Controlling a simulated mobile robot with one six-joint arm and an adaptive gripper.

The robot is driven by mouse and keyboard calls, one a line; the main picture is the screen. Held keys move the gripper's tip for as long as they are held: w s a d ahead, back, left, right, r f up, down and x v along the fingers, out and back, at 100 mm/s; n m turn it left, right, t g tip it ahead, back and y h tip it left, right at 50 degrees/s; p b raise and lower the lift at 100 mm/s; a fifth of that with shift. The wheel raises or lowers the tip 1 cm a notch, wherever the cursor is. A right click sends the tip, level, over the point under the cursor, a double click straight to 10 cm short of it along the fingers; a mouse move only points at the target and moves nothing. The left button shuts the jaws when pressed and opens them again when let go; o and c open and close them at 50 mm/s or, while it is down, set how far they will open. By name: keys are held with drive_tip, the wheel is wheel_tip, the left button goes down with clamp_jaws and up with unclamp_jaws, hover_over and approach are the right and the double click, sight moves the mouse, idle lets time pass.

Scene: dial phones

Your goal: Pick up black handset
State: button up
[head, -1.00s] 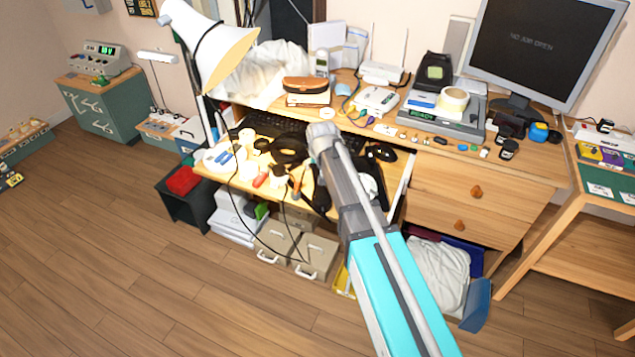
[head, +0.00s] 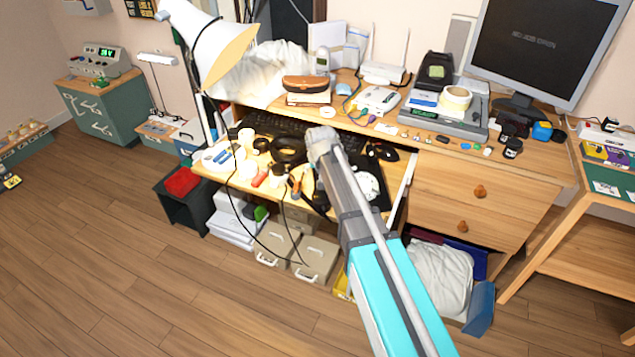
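I cannot pick out a black handset with certainty. A black upright device with a greenish face (head: 436,70) stands at the back of the desk, on or behind a grey machine. A dark, roughly ring-shaped object (head: 289,150) lies on the pulled-out tray left of my arm. A pale cordless phone (head: 322,60) stands at the back. My grey and turquoise arm reaches up from the bottom over the tray, its visible far end in front of the keyboard. My gripper's fingers cannot be made out; the arm seems to hide them.
The desk (head: 428,150) is crowded with small items, a monitor (head: 540,50) and a grey machine (head: 460,120). A lamp (head: 225,50) leans over the left side, with black cables hanging near the tray. Boxes (head: 315,262) stand below. The wooden floor at front left is clear.

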drive_tip(key=shift+b+x, duration=0.7)
drive_tip(key=shift+x, duration=0.4)
clamp_jaws()
